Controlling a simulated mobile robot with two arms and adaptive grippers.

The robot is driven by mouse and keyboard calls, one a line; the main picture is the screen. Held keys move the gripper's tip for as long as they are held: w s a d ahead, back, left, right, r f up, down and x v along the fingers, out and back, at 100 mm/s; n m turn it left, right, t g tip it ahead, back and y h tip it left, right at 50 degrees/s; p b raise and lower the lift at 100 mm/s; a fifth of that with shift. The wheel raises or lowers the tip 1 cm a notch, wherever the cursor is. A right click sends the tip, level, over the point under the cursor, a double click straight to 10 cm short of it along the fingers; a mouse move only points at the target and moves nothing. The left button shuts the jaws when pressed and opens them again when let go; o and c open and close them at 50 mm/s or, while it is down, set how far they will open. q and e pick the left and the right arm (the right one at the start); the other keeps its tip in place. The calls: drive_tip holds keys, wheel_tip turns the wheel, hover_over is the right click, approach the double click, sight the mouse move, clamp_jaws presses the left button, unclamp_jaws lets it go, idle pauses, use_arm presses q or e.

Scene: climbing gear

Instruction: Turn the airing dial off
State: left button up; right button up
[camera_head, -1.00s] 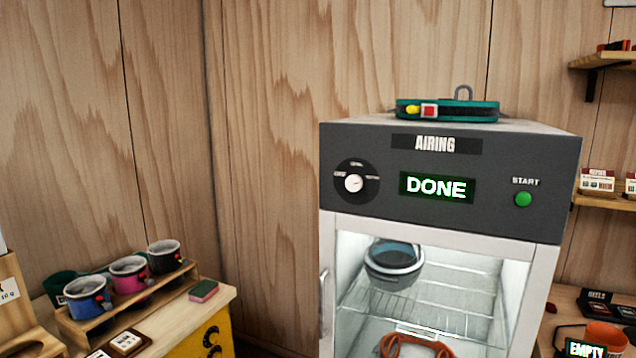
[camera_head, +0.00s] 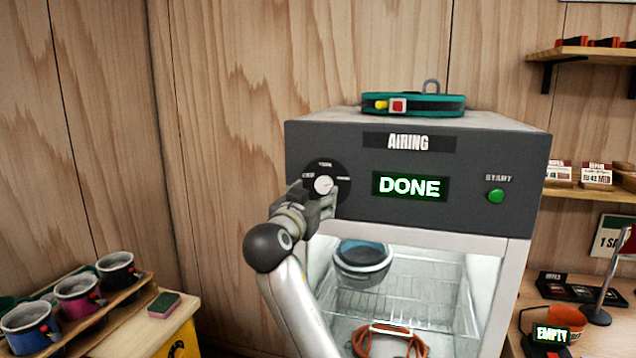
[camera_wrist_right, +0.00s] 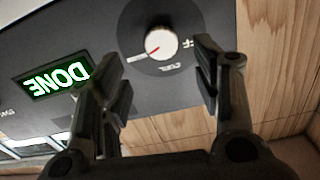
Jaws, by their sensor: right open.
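The airing dial (camera_head: 323,185) is a round white knob on a black disc, at the left of the cabinet's dark front panel. It also shows in the right wrist view (camera_wrist_right: 155,45), where its red pointer line is turned away from the label ending in "FF". My right gripper (camera_head: 318,204) is at the dial, just below it in the head view. In the wrist view its fingers (camera_wrist_right: 160,66) are open, one on each side of the knob, with a gap to it. The display (camera_head: 410,187) reads DONE. My left gripper is out of view.
A green START button (camera_head: 496,196) is right of the display. The lit cabinet holds a dark pot-like item (camera_head: 363,262) and an orange item (camera_head: 390,338) on wire racks.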

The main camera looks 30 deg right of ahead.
sight(323, 186)
drive_tip(key=p+x, duration=0.2)
drive_tip(key=x, duration=0.4)
drive_tip(key=shift+w+d, duration=0.1)
drive_tip(key=shift+w, duration=0.1)
drive_tip(key=c, duration=1)
drive_tip(key=shift+c, duration=0.2)
